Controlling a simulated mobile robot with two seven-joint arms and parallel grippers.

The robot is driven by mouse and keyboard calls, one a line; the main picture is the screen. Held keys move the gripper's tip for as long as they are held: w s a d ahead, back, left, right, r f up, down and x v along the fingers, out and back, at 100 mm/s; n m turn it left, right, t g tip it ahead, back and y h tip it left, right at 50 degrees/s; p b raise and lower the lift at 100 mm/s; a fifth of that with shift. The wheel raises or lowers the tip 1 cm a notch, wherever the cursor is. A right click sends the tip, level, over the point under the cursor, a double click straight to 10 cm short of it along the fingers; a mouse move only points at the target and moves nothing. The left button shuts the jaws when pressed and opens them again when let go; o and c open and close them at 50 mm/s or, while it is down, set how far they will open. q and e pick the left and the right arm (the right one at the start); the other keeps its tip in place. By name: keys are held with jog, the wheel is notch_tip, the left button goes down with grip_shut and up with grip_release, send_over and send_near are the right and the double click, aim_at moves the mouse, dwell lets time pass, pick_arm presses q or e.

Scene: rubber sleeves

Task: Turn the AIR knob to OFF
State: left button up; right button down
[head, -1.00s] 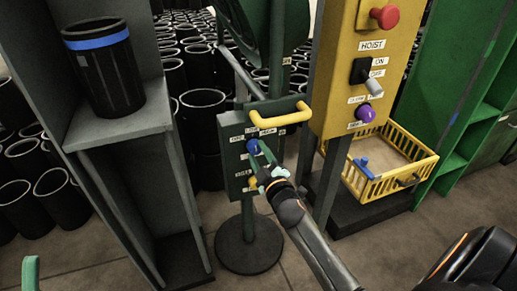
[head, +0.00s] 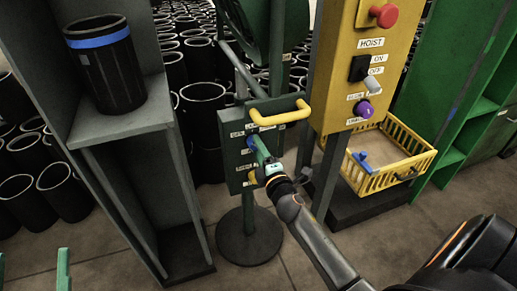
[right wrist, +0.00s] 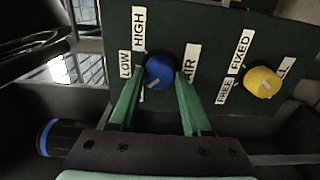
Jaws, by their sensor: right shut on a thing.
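A blue knob (right wrist: 160,70) is on the dark green control box (head: 236,185). In the right wrist view, labels LOW and HIGH sit left of it, and a partly covered label ending in IR is at its right. A pale mark shows on the knob's lower left. My right gripper (right wrist: 159,88) is shut on the knob, one green finger on each side. In the head view my right gripper (head: 262,150) meets the box face and covers part of it. My left gripper (head: 32,268) shows only green fingertips, apart, at the bottom left edge.
A yellow knob (right wrist: 262,82) with FREE and FIXED labels is beside the blue one. A yellow handle (head: 281,118) crosses the box top. The yellow hoist panel (head: 335,95) and basket (head: 385,180) stand right; a grey shelf (head: 115,128) stands left.

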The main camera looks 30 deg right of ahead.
dwell(0.4)
jog(key=shift+c, duration=1.8)
grip_release()
pick_arm(q)
jog(key=shift+f, duration=0.15)
jog(key=shift+s+d+r+m+t+h, duration=0.15)
jog(key=shift+s+r+m+h, duration=0.15)
jog(key=shift+r, duration=0.35)
jog(key=shift+s+r+m+t+h, duration=0.15)
jog(key=shift+s+r+m+h, duration=0.15)
jog(key=shift+r, duration=0.3)
pick_arm(e)
jog(key=v, duration=1.2)
jog(key=shift+s, duration=0.2)
jog(key=shift+a, duration=0.1)
